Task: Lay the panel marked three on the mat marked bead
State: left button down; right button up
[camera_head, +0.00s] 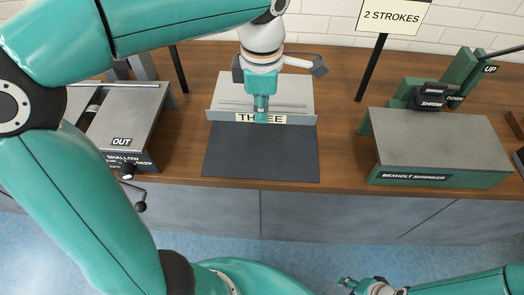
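The panel marked three (291,95) is a light grey sheet with a raised front lip labelled "THREE". It is at the back middle of the bench. My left gripper (262,117) points down at the middle of this lip, covering part of the label, and looks shut on it. A dark mat (260,155) shows just in front of the panel. The panel's lip overlaps its back edge in the picture; I cannot tell whether the panel touches it. No "bead" label shows on the mat. My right gripper (346,284) is low at the bottom edge, away from the bench, its fingers too small to judge.
A grey machine marked "OUT" (129,115) with a crank stands at left, partly behind my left arm. A green and grey Bexholt shrinker (440,140) stands at right. A "2 STROKES" sign (392,16) rises on a post behind. Bare wood (340,150) separates mat and shrinker.

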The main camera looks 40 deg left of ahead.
aim_at(261, 165)
pick_arm(q)
notch_tip(261, 165, down, 17)
jog(key=shift+r+b, duration=0.1)
jog(key=shift+b, duration=0.75)
jog(key=c, duration=1.3)
grip_release()
jog(key=shift+s, duration=0.1)
